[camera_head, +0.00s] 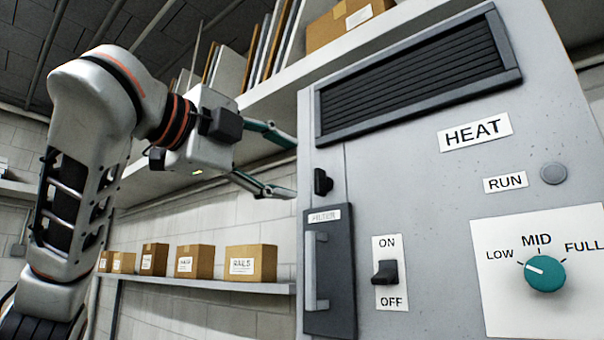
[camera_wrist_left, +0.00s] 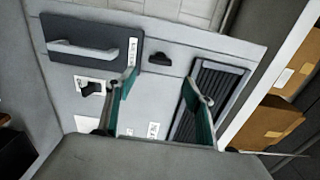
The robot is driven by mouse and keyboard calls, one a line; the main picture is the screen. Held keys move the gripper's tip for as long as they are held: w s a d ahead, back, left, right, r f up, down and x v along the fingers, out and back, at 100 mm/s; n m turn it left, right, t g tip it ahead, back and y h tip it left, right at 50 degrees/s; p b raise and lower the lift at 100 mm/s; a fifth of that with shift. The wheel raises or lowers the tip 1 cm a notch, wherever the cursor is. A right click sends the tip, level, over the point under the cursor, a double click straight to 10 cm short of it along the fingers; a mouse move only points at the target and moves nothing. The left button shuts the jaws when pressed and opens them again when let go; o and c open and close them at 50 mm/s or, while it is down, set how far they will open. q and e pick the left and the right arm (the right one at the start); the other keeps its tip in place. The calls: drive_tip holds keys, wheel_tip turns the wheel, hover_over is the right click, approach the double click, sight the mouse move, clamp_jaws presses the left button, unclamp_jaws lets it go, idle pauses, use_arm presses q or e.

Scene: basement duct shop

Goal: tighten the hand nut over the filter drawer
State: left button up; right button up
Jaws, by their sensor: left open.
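The hand nut (camera_head: 322,181) is a small black knob on the grey cabinet front, just above the filter drawer. The drawer (camera_head: 343,270) is a dark panel labelled FILTER with a grey bar handle, and it looks closed. My left gripper (camera_head: 290,168) is open and empty, its teal fingers pointing right at about the nut's height, left of it. In the left wrist view, the nut (camera_wrist_left: 160,58) shows beyond the gap between the fingertips (camera_wrist_left: 161,84), apart from both, with the drawer (camera_wrist_left: 120,40) to its left. My right gripper is not in view.
Shelves with cardboard boxes (camera_head: 250,263) line the wall behind my left arm.

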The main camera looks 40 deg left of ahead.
use_arm(q)
drive_tip(key=shift+s+a, duration=0.1)
drive_tip(key=shift+s, duration=1.45)
